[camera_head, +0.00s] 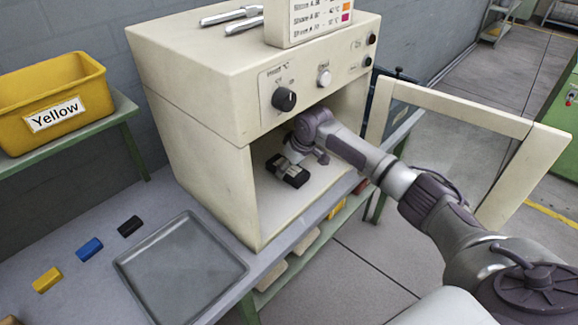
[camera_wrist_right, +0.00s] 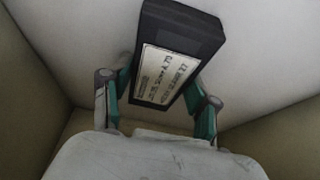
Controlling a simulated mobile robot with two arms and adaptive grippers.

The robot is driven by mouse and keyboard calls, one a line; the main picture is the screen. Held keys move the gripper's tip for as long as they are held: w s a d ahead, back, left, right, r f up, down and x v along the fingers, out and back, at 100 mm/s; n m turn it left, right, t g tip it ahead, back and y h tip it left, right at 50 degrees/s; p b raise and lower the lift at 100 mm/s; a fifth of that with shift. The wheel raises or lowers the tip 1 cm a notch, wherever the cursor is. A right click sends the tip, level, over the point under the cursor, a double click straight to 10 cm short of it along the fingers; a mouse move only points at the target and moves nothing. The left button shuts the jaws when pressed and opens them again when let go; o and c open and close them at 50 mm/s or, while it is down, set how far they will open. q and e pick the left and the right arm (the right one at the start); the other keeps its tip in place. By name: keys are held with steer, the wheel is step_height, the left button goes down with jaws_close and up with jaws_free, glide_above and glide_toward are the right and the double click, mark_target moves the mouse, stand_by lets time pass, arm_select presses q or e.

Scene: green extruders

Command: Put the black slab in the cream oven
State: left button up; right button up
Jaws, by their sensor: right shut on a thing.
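The cream oven (camera_head: 190,95) stands on the bench with its door (camera_head: 465,108) swung open to the right. My right arm reaches through the opening, and my right gripper (camera_head: 281,164) is inside the chamber. It is shut on a black slab (camera_head: 294,177) with a pale label. In the right wrist view the slab (camera_wrist_right: 185,35) sits between the teal fingers of the gripper (camera_wrist_right: 160,85), with pale oven walls around it. I cannot tell whether the slab touches the oven floor. My left gripper is not in view.
A grey tray (camera_head: 128,262) lies on the bench left of the oven. Beside it are a black block (camera_head: 130,226), a blue block (camera_head: 89,249) and a yellow block (camera_head: 47,280). A yellow bin (camera_head: 85,75) stands on a shelf at left. Metal tools (camera_head: 232,16) lie on the oven.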

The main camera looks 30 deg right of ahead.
mark_target(292, 169)
steer(key=o, duration=1.4)
steer(key=shift+f, duration=0.1)
steer(key=shift+r, duration=0.4)
steer(key=v, duration=0.2)
steer(key=shift+s+d+r, duration=0.15)
steer(key=shift+r, duration=0.15)
steer(key=s+d, duration=0.1)
steer(key=s, duration=0.2)
steer(key=s+d+b, duration=0.1)
steer(key=s, duration=0.2)
steer(key=s+d, duration=0.1)
steer(key=s, duration=0.3)
steer(key=shift+s+d+f, duration=0.1)
steer(key=shift+d+f, duration=0.1)
steer(key=shift+d, duration=0.05)
steer(key=shift+s+d+b, duration=0.1)
steer(key=shift+s+b, duration=0.2)
steer(key=shift+s, duration=0.35)
